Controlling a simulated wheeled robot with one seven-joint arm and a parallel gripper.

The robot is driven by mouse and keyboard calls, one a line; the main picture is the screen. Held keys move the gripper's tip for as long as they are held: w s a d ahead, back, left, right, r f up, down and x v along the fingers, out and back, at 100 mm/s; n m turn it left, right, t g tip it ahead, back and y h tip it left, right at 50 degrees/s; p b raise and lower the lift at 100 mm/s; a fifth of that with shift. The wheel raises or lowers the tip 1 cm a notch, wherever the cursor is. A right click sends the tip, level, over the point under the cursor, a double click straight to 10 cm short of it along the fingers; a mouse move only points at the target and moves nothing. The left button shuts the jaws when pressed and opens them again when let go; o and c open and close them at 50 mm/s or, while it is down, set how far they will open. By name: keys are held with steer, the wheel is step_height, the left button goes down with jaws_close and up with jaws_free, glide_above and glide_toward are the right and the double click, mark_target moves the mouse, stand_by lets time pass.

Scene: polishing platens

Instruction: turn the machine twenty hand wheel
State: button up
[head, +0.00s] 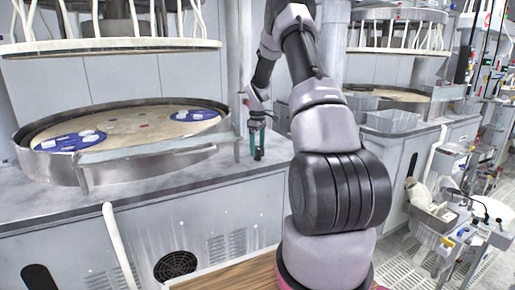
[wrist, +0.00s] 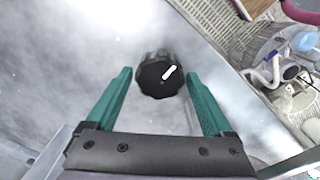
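The hand wheel (wrist: 152,76) is a small black ribbed knob with a white mark on its top, in the upper middle of the wrist view. It sits on the grey metal surface of the machine. My gripper (wrist: 160,82) has two green fingers, spread apart, one to each side of the wheel and apart from it. In the head view my gripper (head: 257,148) points down at the machine's deck, right of the round platen (head: 130,127). A dark shape is between the fingers there, too small to make out well.
The platen's metal rim (head: 82,176) stands left of my gripper. Blue discs (head: 195,115) lie on the platen. A metal post (head: 240,60) rises close behind my gripper. A second machine (head: 400,94) and cluttered equipment (head: 440,210) stand at the right.

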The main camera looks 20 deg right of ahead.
steer(key=c, duration=0.9)
